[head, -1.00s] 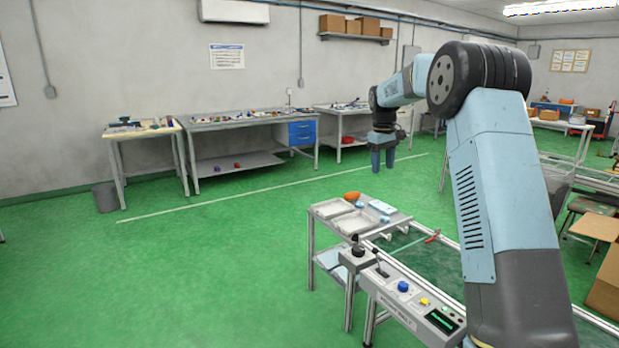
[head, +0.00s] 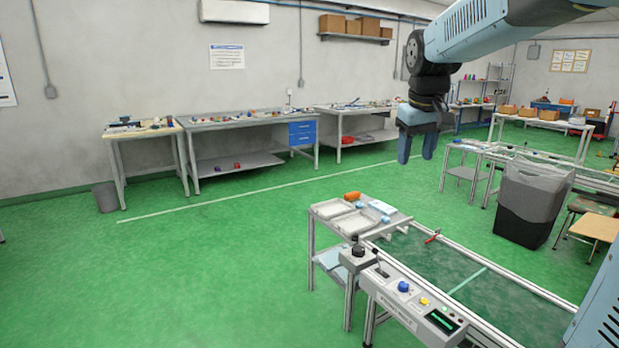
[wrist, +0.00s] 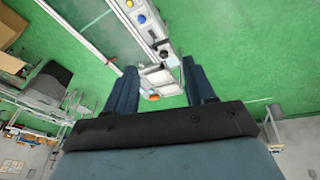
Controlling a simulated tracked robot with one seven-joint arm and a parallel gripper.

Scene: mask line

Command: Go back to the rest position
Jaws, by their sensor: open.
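My gripper (head: 417,146) hangs in the air in the upper right of the head view, fingers pointing down. Its two blue fingers are apart with nothing between them. It is above and behind the small cart with trays (head: 340,208) as the picture shows it, touching nothing. In the wrist view my gripper's fingers (wrist: 158,88) frame the cart and the control panel (wrist: 150,20) far below.
A conveyor (head: 500,285) with a control panel (head: 415,308) fills the lower right. A red-handled tool (head: 432,237) lies at its far end. A dark bin (head: 532,205) stands behind it. Benches (head: 245,122) line the wall. The green floor at left is clear.

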